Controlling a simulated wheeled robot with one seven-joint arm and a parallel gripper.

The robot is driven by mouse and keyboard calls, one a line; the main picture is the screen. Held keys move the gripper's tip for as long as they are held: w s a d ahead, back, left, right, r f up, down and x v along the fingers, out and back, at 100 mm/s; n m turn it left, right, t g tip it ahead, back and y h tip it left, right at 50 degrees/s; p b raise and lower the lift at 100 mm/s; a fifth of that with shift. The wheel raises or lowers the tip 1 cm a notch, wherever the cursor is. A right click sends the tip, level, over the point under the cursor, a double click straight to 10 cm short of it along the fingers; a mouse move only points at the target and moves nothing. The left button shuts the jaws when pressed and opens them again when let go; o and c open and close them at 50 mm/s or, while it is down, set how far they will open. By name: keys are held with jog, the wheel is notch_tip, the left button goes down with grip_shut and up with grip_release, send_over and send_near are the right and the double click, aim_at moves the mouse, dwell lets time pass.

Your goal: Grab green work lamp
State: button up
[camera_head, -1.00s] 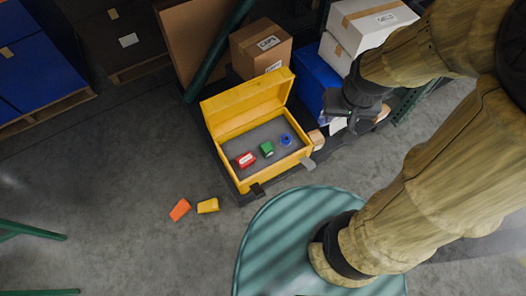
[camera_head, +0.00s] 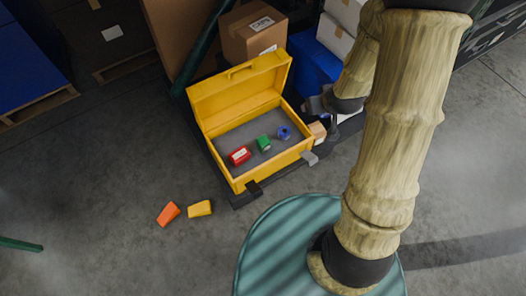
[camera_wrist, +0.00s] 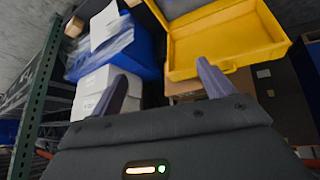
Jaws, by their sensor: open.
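The small green object (camera_head: 264,143), which looks like the green work lamp, sits on the grey floor of the open yellow case (camera_head: 279,163). It lies between a red item (camera_head: 240,155) and a blue round item (camera_head: 284,132). In the head view my arm hangs to the right of the case, and its end is mostly hidden near the blue bin. In the wrist view my gripper (camera_wrist: 163,85) shows two fingers spread wide with nothing between them. The yellow case (camera_wrist: 225,38) shows there beyond the right finger; the green object does not show.
A cardboard box (camera_head: 252,37) and a blue bin (camera_head: 315,65) stand behind the case. The raised lid (camera_head: 240,90) borders its far side. A small wooden block (camera_head: 317,130) is at its right. Orange (camera_head: 168,214) and yellow (camera_head: 200,208) blocks lie on open floor.

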jog(key=w+a+f+n+t+y+b, duration=0.1)
jog(key=w+a+f+y+b, duration=0.1)
jog(key=f+b, duration=0.75)
jog(key=w+a+f+n+t+y+b, duration=0.15)
jog(key=f+b, duration=0.25)
jog(key=f, duration=1)
jog(key=n+t+y+b, duration=0.1)
jog(key=t+y+b, duration=0.25)
jog(key=b, duration=1.05)
send_near(265, 144)
jog(key=v, duration=0.5)
jog(key=shift+w+d+r+g, duration=0.1)
jog(key=shift+d+r+g, duration=0.15)
jog(key=shift+r+g, duration=0.05)
jog(key=shift+w, duration=0.1)
jog(key=b+x, duration=0.5)
jog(key=x, duration=0.6)
jog(key=shift+w+a+f, duration=0.1)
jog(key=shift+a+f, duration=0.05)
jog(key=shift+a, duration=0.15)
jog(key=shift+w+a, duration=0.15)
jog(key=shift+w, duration=0.1)
